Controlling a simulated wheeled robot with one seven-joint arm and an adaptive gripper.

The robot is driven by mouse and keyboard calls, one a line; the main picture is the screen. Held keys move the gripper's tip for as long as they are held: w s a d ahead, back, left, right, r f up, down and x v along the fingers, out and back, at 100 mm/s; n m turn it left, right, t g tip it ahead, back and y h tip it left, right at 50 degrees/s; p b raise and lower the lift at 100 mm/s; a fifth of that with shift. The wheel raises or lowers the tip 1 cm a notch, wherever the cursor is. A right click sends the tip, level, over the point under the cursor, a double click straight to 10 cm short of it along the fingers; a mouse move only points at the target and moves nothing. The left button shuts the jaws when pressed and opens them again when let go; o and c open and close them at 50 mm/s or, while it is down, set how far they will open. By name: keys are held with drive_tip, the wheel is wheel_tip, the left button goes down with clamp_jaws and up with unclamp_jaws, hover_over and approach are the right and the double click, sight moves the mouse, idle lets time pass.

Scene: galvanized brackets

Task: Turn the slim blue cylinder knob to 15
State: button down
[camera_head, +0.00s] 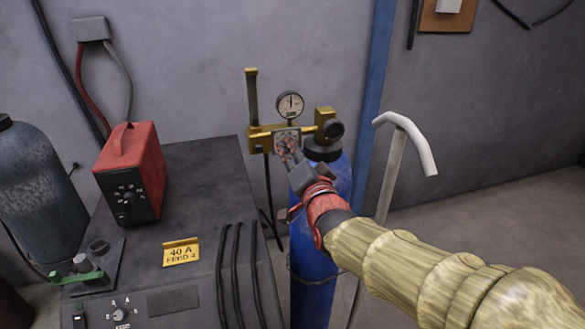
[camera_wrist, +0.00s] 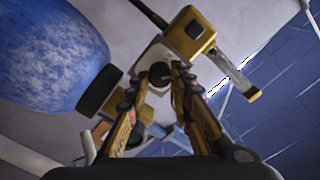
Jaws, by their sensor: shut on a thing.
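The slim blue cylinder (camera_head: 308,262) stands upright against the wall, and its rounded blue body also shows in the wrist view (camera_wrist: 50,50). A brass regulator (camera_head: 259,138) with a round gauge (camera_head: 290,105) sits at its top. A pale dial plate (camera_head: 286,135) is on the regulator, partly hidden by my gripper (camera_head: 287,150); its markings are unreadable. In the wrist view, the dark knob (camera_wrist: 159,72) sits between the two fingertips of my gripper (camera_wrist: 160,82). The gripper is shut on it. The knob's pointer cannot be made out.
A grey bench (camera_head: 205,220) at left carries a red box (camera_head: 131,170) and a yellow "40 A FEED 4" sign (camera_head: 181,252). A dark grey cylinder (camera_head: 40,190) stands far left. A white-topped handle (camera_head: 410,140) rises right of the blue cylinder. Open floor lies farther right.

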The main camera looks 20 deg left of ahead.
drive_tip(key=m+b, duration=0.4)
drive_tip(key=b, duration=0.2)
drive_tip(key=m+b, duration=0.5)
drive_tip(key=b, duration=0.2)
drive_tip(key=m+b, duration=0.5)
drive_tip(key=b, duration=0.1)
drive_tip(key=shift+f, duration=0.3)
drive_tip(key=shift+r+m+b, duration=0.1)
drive_tip(key=shift+m+b, duration=0.2)
drive_tip(key=shift+b, duration=0.1)
drive_tip(key=c, duration=1.6)
unclamp_jaws()
drive_tip(key=shift+o, duration=0.2)
drive_tip(key=v, duration=1.2)
